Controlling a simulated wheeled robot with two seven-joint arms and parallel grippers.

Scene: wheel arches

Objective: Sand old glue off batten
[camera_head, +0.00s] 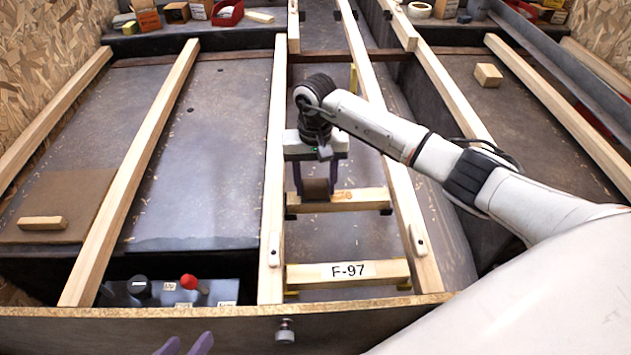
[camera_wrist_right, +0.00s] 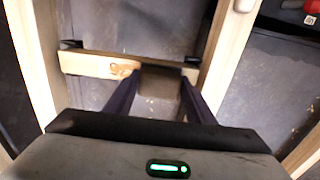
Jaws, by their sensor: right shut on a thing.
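A short wooden batten (camera_head: 362,197) lies across between two long rails, with an orange-brown glue patch (camera_head: 342,195) near its middle. The batten also shows in the right wrist view (camera_wrist_right: 85,64), where the glue patch (camera_wrist_right: 122,70) is left of the block. My right gripper (camera_head: 315,186) is shut on a brown sanding block (camera_head: 316,190). The block (camera_wrist_right: 160,82) is at the batten and hides part of it; I cannot tell whether they touch. My left gripper (camera_head: 186,346) shows only its purple fingertips at the bottom edge, apart, with nothing between them.
A second crosspiece (camera_head: 300,275) labelled F-97 lies nearer. Long rails (camera_head: 272,170) and (camera_head: 400,190) flank the batten. A brown mat (camera_head: 85,195) with a wood piece (camera_head: 43,223) is at left. A red knob (camera_head: 189,282) stands in front. Boxes and a red bin (camera_head: 228,14) are at the back.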

